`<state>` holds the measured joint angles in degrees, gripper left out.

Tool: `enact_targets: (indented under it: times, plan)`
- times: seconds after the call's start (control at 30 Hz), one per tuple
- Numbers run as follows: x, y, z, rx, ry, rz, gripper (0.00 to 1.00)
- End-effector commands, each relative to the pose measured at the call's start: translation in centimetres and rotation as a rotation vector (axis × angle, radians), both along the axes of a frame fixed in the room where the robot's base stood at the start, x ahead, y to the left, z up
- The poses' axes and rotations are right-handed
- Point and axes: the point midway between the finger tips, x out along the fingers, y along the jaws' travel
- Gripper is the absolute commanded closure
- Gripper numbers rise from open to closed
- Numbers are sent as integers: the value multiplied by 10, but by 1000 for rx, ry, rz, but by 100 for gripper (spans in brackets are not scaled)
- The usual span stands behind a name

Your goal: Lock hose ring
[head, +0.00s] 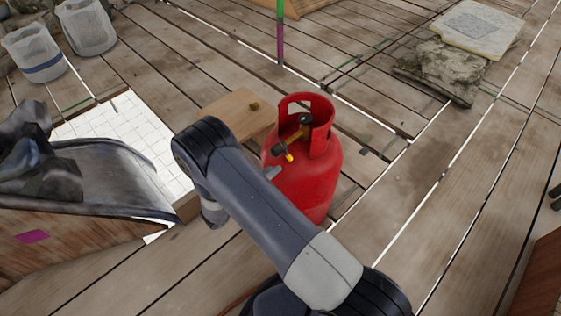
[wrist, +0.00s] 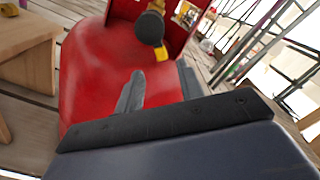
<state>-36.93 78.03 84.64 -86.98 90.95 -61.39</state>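A red gas cylinder (head: 315,178) stands upright on the planks, with an open collar around its top. Inside the collar is a valve fitting (head: 298,132) with a black round part and yellow parts. A yellow tip (head: 289,157) sticks out at its lower end. In the wrist view the black round knob (wrist: 150,28) has a yellow piece (wrist: 161,53) below it. I cannot tell which part is the hose ring. My gripper (wrist: 160,88) is at the cylinder's shoulder, below the fitting. Its two grey fingers stand apart with only red surface showing between them.
A low wooden table (head: 238,112) stands just behind and left of the cylinder. A cluttered crate (head: 75,250) is at the left, and two white buckets (head: 90,27) are at the back left. A striped pole (head: 280,30) stands behind. Planks right of the cylinder are clear.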

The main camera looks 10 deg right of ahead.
Motion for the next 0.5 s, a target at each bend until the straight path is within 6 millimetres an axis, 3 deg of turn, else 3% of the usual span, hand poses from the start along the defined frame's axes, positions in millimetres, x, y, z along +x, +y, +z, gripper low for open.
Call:
enact_targets:
  times: [0.2, 0.5]
  plan:
    - [-17, 26, 0, -1, 1, 1, 64]
    - [-22, 32, -1, 0, 1, -1, 64]
